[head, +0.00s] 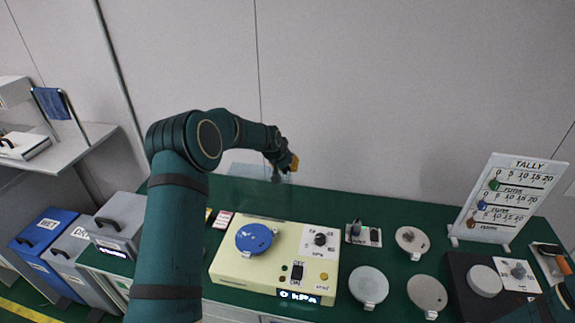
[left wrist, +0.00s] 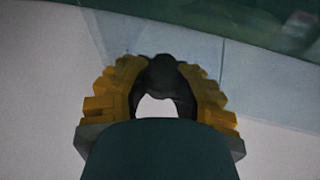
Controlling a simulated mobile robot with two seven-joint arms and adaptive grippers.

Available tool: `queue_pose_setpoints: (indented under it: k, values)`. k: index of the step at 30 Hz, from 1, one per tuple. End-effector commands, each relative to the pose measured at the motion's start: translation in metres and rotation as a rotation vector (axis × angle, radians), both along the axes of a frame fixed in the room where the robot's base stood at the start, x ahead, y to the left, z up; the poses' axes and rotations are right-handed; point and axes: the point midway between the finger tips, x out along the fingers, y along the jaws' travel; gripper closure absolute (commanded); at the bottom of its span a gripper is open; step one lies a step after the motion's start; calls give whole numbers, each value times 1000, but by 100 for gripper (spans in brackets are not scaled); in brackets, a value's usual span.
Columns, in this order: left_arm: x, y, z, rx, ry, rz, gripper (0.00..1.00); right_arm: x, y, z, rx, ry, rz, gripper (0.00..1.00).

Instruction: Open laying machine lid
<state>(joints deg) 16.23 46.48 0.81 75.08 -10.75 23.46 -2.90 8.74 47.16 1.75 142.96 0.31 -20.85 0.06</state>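A clear lid (head: 240,168) stands upright behind the cream machine (head: 228,277), close to the back wall; whether it joins that machine I cannot tell. The machine has a blue round plate, a black knob, a switch and a lit display. My left gripper (head: 290,163) is at the lid's upper right. In the left wrist view, its yellow fingers (left wrist: 161,72) close from both sides on a dark handle (left wrist: 164,66), with the clear panel (left wrist: 205,50) behind. The fingers partly hide the handle. My right gripper (head: 563,266) shows only in part at the right edge.
On the green bench are grey discs (head: 368,286), a small switch plate (head: 363,235) and a black machine (head: 459,272) with a white disc. A tally board (head: 507,200) stands at the back right. Bins (head: 45,229) and a shelf (head: 75,146) are at left.

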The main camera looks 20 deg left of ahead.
Motion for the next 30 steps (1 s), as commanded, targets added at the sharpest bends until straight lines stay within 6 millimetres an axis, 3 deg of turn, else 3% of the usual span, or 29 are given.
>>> queue_pose_setpoints:
  k: [18,19,21,22,30]
  values:
    - [2,4,6,7,-21,6,100,0,0,-1,-1,0,0,53]
    - [2,4,6,7,-21,6,72,0,0,-1,-1,0,0,53]
    - [1,4,5,6,-19,5,47,0,0,-1,-1,0,0,53]
    - [1,3,4,6,-18,5,43,0,0,-1,-1,0,0,53]
    - [-1,2,1,3,-8,3,43,0,0,-1,-1,0,0,53]
